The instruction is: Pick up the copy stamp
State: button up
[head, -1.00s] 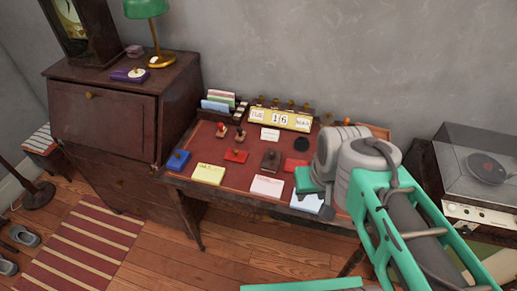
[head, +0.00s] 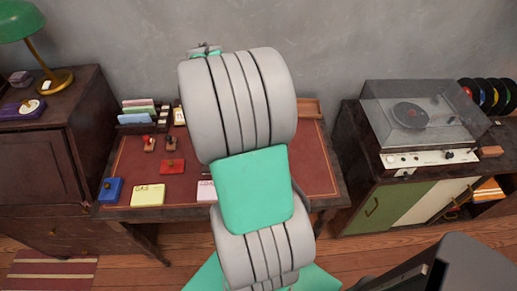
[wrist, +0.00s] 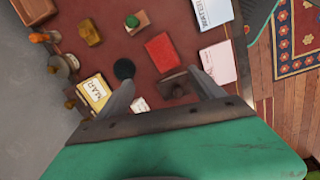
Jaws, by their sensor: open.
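No label reading copy can be made out, so I cannot tell which object is the copy stamp. In the head view two small stamps with knobbed handles, a left one (head: 149,143) and a right one (head: 171,143), stand at the desk's back left. In the wrist view my gripper (wrist: 163,77) is open above the desk, its fingers apart. A dark brown block-like object (wrist: 174,83) shows between the fingers, below them; nothing is clearly held. My arm hides the gripper and the desk's middle in the head view.
The red desk top (head: 315,170) also holds a red pad (head: 172,167), a blue pad (head: 111,189) and yellow notes (head: 147,194). In the wrist view a yellow calendar (wrist: 93,92) and a black disc (wrist: 124,69) are near the left finger. A record player (head: 425,120) stands right.

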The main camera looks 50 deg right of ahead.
jog(key=s+d+f, duration=0.1)
jog(key=d, duration=0.2)
jog(key=s+d+f+n, duration=0.1)
jog(key=s+d+f, duration=0.1)
jog(key=d, duration=0.1)
jog(key=s+d+f+n+g, duration=0.1)
jog(key=d+f, duration=0.1)
jog(key=shift+s+d+f+y, duration=0.1)
jog(key=shift+s+d+y, duration=0.2)
jog(key=shift+s+d, duration=0.1)
jog(key=f, duration=0.3)
jog(key=s+f+p, duration=0.1)
jog(key=f, duration=0.2)
jog(key=shift+s+d+f, duration=0.1)
jog(key=shift+s+d, duration=0.05)
jog(key=shift+d, duration=0.05)
jog(key=shift+f, duration=0.45)
jog(key=shift+c, duration=0.6)
jog(key=c, duration=1.4)
